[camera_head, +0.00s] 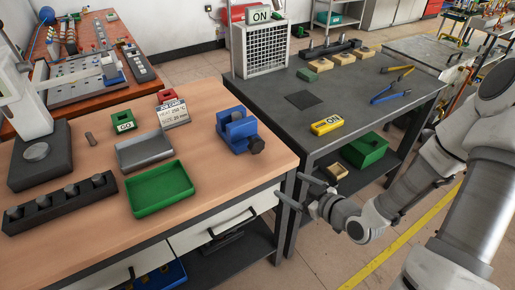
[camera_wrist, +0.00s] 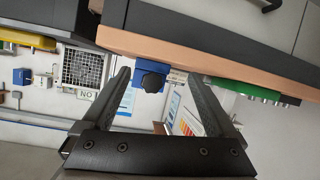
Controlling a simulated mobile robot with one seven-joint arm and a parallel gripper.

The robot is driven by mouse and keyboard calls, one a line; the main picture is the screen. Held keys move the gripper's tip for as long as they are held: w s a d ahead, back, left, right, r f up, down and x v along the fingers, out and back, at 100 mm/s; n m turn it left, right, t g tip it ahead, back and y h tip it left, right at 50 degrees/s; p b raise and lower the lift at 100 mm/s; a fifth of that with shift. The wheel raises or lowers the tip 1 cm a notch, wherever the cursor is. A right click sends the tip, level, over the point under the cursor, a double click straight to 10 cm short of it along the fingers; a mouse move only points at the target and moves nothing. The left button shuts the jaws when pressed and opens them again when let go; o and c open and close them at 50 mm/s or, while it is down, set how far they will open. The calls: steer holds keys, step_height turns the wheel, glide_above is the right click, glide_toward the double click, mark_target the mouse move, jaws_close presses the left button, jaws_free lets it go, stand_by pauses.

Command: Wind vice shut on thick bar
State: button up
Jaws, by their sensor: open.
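The blue vice (camera_head: 232,133) sits near the right front corner of the wooden bench, with a dark knob (camera_head: 256,145) facing the bench edge. In the wrist view, which is upside down, the vice (camera_wrist: 141,75) and its knob (camera_wrist: 153,82) appear between my fingertips. My gripper (camera_head: 306,194) is open and empty, off the bench's right front corner and apart from the knob. It also shows in the wrist view (camera_wrist: 160,76). I cannot tell whether a bar is between the jaws.
The floor beside my gripper looks clear.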

steer(key=m+t+y, duration=0.1)
steer(key=t, duration=0.1)
steer(key=m+t+b, duration=0.1)
steer(key=t+b, duration=0.1)
steer(key=b, duration=0.8)
glide_toward(258, 149)
steer(key=shift+m+y, duration=0.3)
steer(key=x, duration=1.1)
steer(key=shift+w+d, duration=0.1)
steer(key=shift+d, duration=0.05)
steer(key=shift+f, duration=0.1)
steer(key=c, duration=1.3)
steer(key=shift+c, duration=0.2)
steer(key=shift+m, duration=0.3)
